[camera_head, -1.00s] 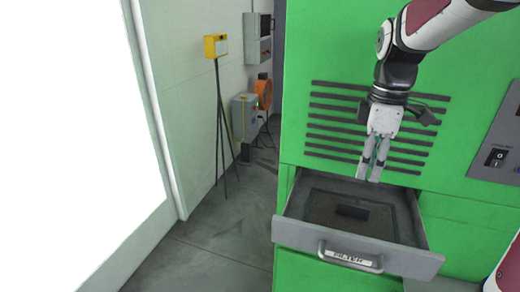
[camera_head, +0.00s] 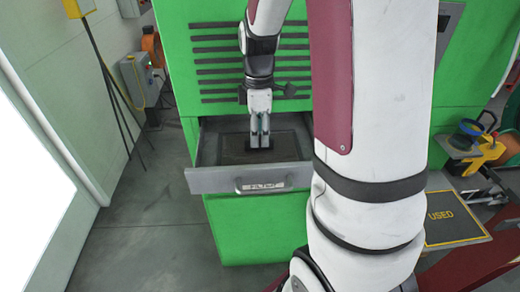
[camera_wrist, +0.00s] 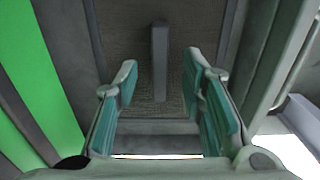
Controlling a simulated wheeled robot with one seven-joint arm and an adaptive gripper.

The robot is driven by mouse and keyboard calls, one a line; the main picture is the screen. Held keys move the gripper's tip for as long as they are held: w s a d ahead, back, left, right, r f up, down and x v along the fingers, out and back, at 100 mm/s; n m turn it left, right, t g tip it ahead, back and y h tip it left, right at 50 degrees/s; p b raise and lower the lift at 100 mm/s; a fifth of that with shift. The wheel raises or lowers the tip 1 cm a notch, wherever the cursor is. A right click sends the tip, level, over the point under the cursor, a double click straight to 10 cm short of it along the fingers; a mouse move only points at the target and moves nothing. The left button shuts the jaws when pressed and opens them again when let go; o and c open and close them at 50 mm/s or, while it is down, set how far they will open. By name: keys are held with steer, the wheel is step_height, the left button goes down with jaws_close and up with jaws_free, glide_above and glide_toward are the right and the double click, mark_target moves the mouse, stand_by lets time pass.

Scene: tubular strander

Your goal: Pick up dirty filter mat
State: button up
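The dirty filter mat (camera_head: 234,148) lies flat in the open drawer (camera_head: 212,181) of the green machine. It is brown and coarse, with a dark upright grip bar at its middle. In the wrist view the mat (camera_wrist: 120,35) fills the upper middle, with the bar (camera_wrist: 160,60) standing out from it. My gripper (camera_head: 260,143) points down into the drawer at the bar. The wrist view shows its teal-padded fingers (camera_wrist: 160,68) open, one on each side of the bar, with gaps between. Contact is not visible.
The drawer front has a handle labelled FILTER (camera_head: 264,185). A dark pad marked USED (camera_head: 450,217) lies at right. A stand with coloured rings (camera_head: 478,140) is behind it. My arm covers the right middle.

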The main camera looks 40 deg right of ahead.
steer(key=shift+f, duration=1.3)
jaws_close()
steer(key=shift+r, duration=0.15)
